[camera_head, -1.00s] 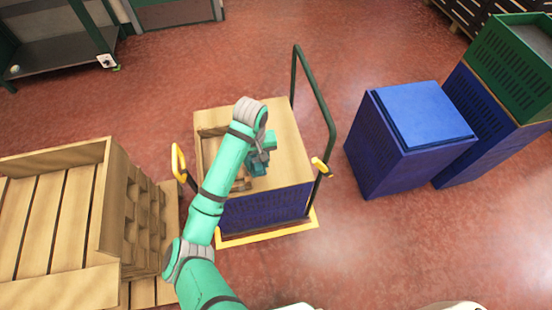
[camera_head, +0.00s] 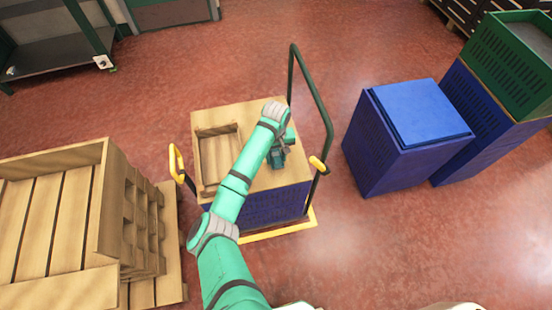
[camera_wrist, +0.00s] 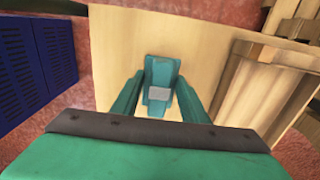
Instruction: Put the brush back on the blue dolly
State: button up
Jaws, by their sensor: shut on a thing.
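The brush, a teal piece with a grey block (camera_wrist: 160,75), sits between my gripper's fingers (camera_wrist: 160,98) in the wrist view. My gripper (camera_head: 280,150) is shut on it, over the right part of a light wooden top (camera_head: 250,180). I cannot tell whether the brush touches the top. This top covers a blue crate (camera_head: 262,208) on a yellow-edged dolly (camera_head: 280,229) with a dark green push bar (camera_head: 318,105). My arm hides part of the top and the crate front.
A shallow wooden tray (camera_head: 207,163) lies on the left of the top. Blue crates (camera_head: 375,155) and a green crate (camera_head: 505,75) stand to the right. Wooden pallets and a box (camera_head: 105,215) stand at the left. Red floor lies clear behind the dolly.

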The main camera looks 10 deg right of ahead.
aim_at(276, 156)
jog(key=shift+f, duration=0.85)
jog(key=shift+f, duration=0.1)
jog(key=o, duration=1)
jog(key=shift+o, duration=0.2)
notch_tip(276, 156, up, 12)
jog(key=shift+r, duration=0.15)
